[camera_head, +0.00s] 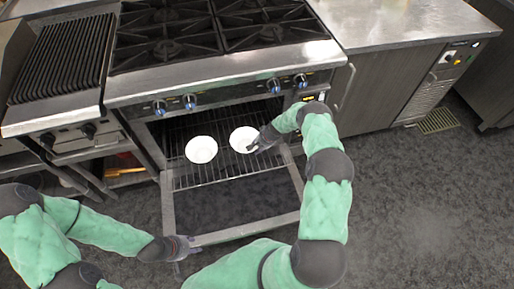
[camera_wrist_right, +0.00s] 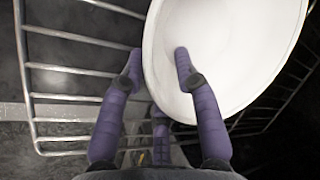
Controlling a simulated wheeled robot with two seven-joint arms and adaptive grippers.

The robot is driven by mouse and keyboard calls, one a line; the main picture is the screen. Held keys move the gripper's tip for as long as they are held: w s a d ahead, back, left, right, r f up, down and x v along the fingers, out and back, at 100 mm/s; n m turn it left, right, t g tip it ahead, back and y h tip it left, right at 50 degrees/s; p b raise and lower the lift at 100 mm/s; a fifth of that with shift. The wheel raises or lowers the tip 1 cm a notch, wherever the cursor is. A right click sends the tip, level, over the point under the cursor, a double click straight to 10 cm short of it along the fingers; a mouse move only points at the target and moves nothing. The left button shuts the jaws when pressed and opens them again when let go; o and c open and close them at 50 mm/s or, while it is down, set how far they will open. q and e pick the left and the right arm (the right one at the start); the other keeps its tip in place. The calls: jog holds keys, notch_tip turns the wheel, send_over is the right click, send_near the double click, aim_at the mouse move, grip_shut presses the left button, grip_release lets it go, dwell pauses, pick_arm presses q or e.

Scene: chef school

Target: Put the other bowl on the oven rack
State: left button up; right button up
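Two white bowls show at the oven rack (camera_head: 215,170) in the head view. The left bowl (camera_head: 201,149) sits upright on the wires. The right bowl (camera_head: 242,138) is at the rack beside it, with my right gripper (camera_head: 262,141) at its right rim. In the right wrist view the right gripper (camera_wrist_right: 158,58) has its fingertips apart. One finger is over the inside of the bowl (camera_wrist_right: 225,45) and the other is just outside its rim. My left gripper (camera_head: 186,246) is at the lower left corner of the open oven door; its fingers are too small to read.
The oven door (camera_head: 246,231) is lowered in front of the oven. The stove with burner grates (camera_head: 215,32) is above. A steel counter (camera_head: 395,20) is at the right. The floor (camera_head: 420,210) at the right is clear.

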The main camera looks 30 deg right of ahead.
jog(key=p+v, duration=0.5)
jog(key=v, duration=0.7)
jog(key=s+a+f+n+g, duration=0.1)
jog(key=s+a+n, duration=0.1)
jog(key=s+a, duration=0.5)
jog(key=s+a+f+n+g, duration=0.15)
jog(key=s+a, duration=0.25)
jog(key=a, duration=0.6)
jog(key=s+a+r+n, duration=0.2)
jog(key=s+a, duration=0.3)
jog(key=s, duration=0.3)
jog(key=s+a+r+n+y, duration=0.1)
jog(key=s+a+r+n, duration=0.1)
jog(key=s+a, duration=0.4)
jog(key=shift+s+r+g, duration=0.45)
jog(key=shift+s+r, duration=0.3)
jog(key=shift+s, duration=0.45)
